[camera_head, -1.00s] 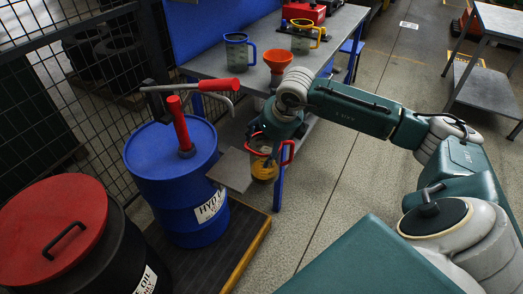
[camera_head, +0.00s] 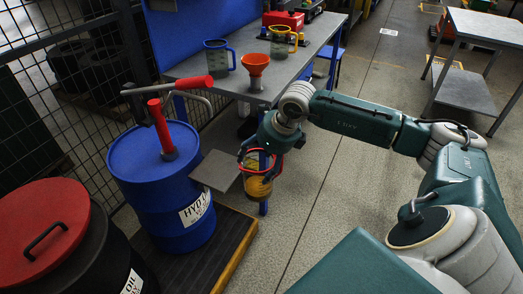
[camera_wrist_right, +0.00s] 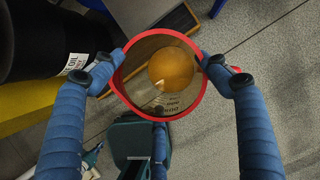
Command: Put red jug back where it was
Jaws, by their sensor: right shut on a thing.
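The red jug (camera_head: 258,187) is a clear vessel with a red rim and handle and amber liquid inside. My right gripper (camera_head: 262,155) is shut on it from above and holds it upright in the air, right of the blue drum and in front of the bench. In the right wrist view the gripper's fingers (camera_wrist_right: 161,64) press both sides of the jug's red rim (camera_wrist_right: 124,97), and amber liquid shows inside. My left gripper is out of view.
The bench (camera_head: 202,68) holds a blue-handled jug (camera_head: 217,58), an orange funnel (camera_head: 256,66) and a yellow-handled jug (camera_head: 280,44). A blue drum (camera_head: 160,215) with a red-handled pump (camera_head: 160,125) stands at left, near a grey plate (camera_head: 216,171). Open floor lies right of the bench.

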